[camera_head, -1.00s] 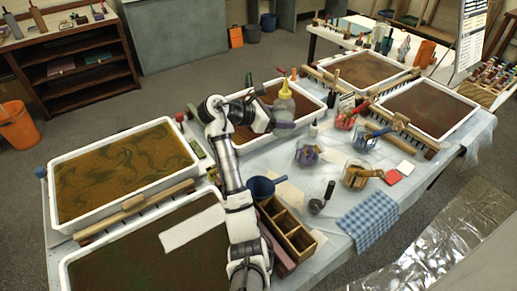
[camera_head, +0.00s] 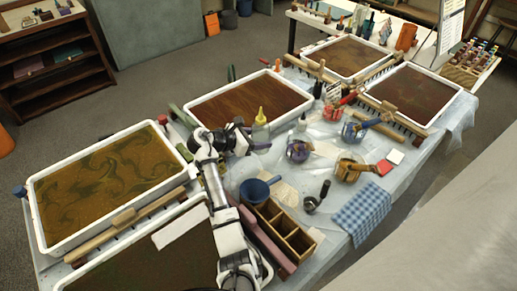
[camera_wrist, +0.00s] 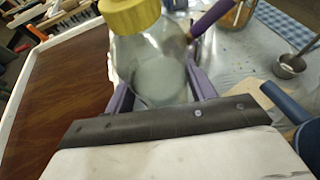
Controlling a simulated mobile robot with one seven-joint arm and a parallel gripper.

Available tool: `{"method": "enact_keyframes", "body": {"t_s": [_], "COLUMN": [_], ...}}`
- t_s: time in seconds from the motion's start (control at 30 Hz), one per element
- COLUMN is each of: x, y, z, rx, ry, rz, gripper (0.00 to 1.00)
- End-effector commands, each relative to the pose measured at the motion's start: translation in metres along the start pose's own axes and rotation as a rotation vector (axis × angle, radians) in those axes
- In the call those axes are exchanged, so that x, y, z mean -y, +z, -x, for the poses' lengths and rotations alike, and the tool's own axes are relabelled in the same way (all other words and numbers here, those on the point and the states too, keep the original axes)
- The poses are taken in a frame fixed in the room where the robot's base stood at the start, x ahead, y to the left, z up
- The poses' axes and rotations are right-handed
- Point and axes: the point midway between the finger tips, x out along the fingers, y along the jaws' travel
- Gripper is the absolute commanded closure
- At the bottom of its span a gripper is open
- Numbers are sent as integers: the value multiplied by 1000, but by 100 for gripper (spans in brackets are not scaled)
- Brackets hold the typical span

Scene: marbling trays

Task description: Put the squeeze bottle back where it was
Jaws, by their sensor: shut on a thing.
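The squeeze bottle (camera_head: 260,133) is clear with a yellow cap and pale contents. It stands about upright in my gripper (camera_head: 257,145), beside the near rim of the middle marbling tray (camera_head: 289,115). In the wrist view the bottle (camera_wrist: 150,62) sits between the two purple fingers of my gripper (camera_wrist: 155,72), which are shut on its body. The tray's white rim (camera_wrist: 52,43) runs to the left of it there. The bottle's base is hidden, so I cannot tell whether it touches the table.
A jar with a purple-handled tool (camera_head: 298,151), a small white bottle (camera_head: 302,123) and a blue pot (camera_head: 255,191) stand close by. A wooden divided box (camera_head: 283,232) is nearer. Other trays (camera_head: 40,225) flank the arm. Little table is free around the bottle.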

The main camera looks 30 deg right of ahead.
Motion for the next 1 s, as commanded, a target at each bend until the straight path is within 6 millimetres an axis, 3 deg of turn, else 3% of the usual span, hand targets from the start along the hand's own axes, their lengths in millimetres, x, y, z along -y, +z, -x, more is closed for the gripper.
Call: {"method": "enact_keyframes", "body": {"t_s": [0.5,0.9,0.93,1.0], "x": [0,0,0,0], "y": [-56,-61,-61,-61], "z": [-24,-26,-26,-26], "rx": [1,1,0,0], "ry": [1,1,1,1], "rz": [0,-1,-1,-1], "gripper": [54,54,41,32]}}
